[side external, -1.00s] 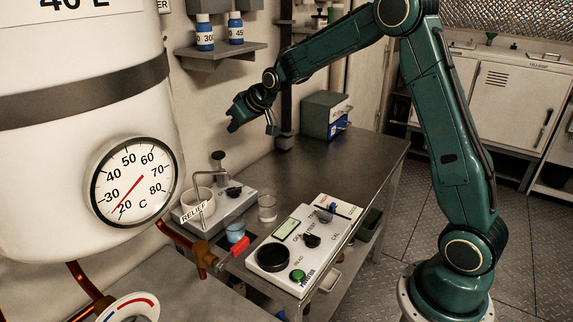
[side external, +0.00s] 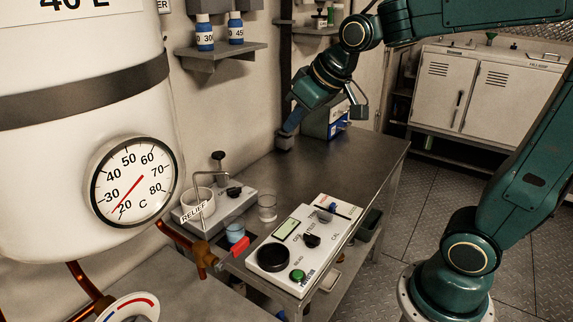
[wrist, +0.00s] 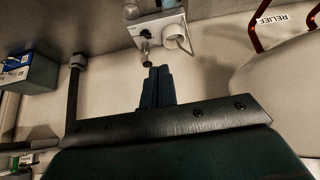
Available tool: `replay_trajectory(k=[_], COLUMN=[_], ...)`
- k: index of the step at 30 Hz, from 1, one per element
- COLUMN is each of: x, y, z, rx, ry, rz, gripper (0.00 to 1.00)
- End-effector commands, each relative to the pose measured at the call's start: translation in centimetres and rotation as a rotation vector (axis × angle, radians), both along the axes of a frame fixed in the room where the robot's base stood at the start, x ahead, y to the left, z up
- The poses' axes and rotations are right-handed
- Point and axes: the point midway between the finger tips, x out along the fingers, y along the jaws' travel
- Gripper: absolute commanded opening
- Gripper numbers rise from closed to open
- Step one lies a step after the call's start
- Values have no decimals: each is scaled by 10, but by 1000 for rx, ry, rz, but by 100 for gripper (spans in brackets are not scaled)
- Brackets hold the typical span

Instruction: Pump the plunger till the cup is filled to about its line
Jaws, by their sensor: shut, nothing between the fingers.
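The pump is a pale block (side external: 232,203) on the bench against the wall, with a round white well and an upright dark plunger (side external: 218,168) topped by a knob. A clear cup (side external: 267,208) stands on the bench to the right of the pump. I cannot make out its line or any liquid level. My gripper (side external: 291,123) is shut and empty, above the back of the bench, well apart from the plunger. In the wrist view my blue fingers (wrist: 158,72) are together, and the plunger's dark knob (wrist: 147,60) and the white well (wrist: 177,36) show beyond them.
A white control panel (side external: 325,224) with knobs and a green button lies at the bench front. A white tank (side external: 75,200) with a dial and a RELIEF valve stands at left. A grey-green box (side external: 318,108) sits at the back. The bench middle is clear.

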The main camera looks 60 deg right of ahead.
Motion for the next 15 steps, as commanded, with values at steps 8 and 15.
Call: replay_trajectory(k=[8, 15], x=[-79, -138], y=[12, 17], z=[-3, -18], rx=[1, 4], ry=[44, 83], rz=[-3, -9], gripper=[0, 0])
